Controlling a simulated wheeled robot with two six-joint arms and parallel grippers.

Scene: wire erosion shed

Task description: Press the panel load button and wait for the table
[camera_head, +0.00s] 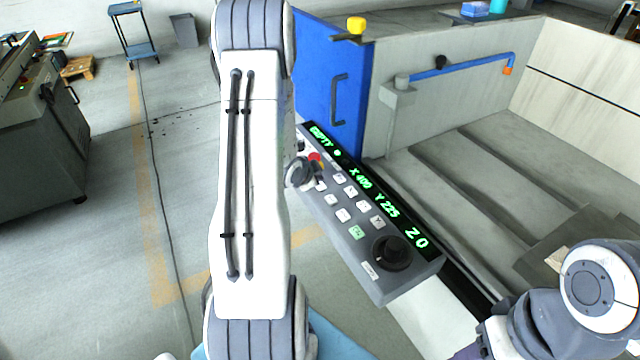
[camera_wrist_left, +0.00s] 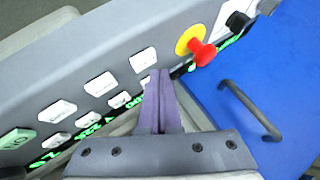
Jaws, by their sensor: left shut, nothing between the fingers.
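The control panel (camera_head: 385,262) is a grey slanted box with several pale buttons (camera_head: 351,190), one greenish button (camera_head: 356,232), a black dial (camera_head: 391,252) and a red stop knob (camera_head: 315,158). Its green display reads EMPTY, X 400, Y 225, Z 0. Button labels are too small to read, so I cannot tell which is load. My left gripper (camera_head: 319,186) is at the panel's upper left, partly hidden by my arm. In the left wrist view its fingers (camera_wrist_left: 160,75) are shut and empty, over the panel near a pale button (camera_wrist_left: 143,59); contact is unclear.
The red knob with yellow collar (camera_wrist_left: 203,52) is close to the fingers. A blue door with a handle (camera_head: 338,98) stands behind the panel. The grey machine tank with ridged floor (camera_head: 450,170) is to the right. My right arm shows at bottom right.

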